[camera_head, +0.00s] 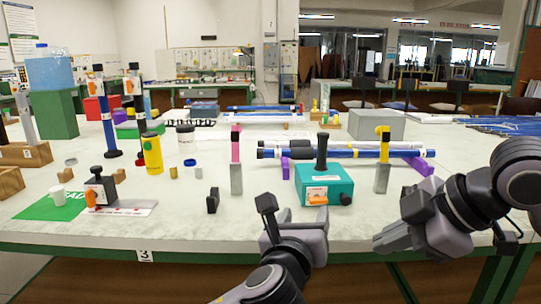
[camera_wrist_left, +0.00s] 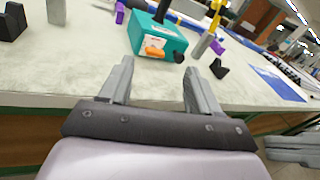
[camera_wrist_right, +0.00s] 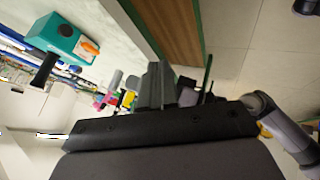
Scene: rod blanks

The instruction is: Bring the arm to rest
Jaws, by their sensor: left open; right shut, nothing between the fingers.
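My left gripper (camera_head: 280,222) is at the table's front edge, left of the teal box (camera_head: 324,185). In the left wrist view, its two fingers (camera_wrist_left: 158,85) stand wide apart with nothing between them. The teal box, with a black handle and orange tab, also shows ahead of them (camera_wrist_left: 158,38). My right gripper (camera_head: 392,240) is at the front edge on the right, its arm bent above it. In the right wrist view its fingers (camera_wrist_right: 158,85) are together and empty. Neither gripper touches an object that I can see.
Blue and black rods (camera_head: 345,152) lie on purple supports behind the teal box. A yellow-topped grey post (camera_head: 382,170) and a pink-topped post (camera_head: 236,165) flank it. A black bracket (camera_head: 212,200) and a green mat (camera_head: 50,207) are further left.

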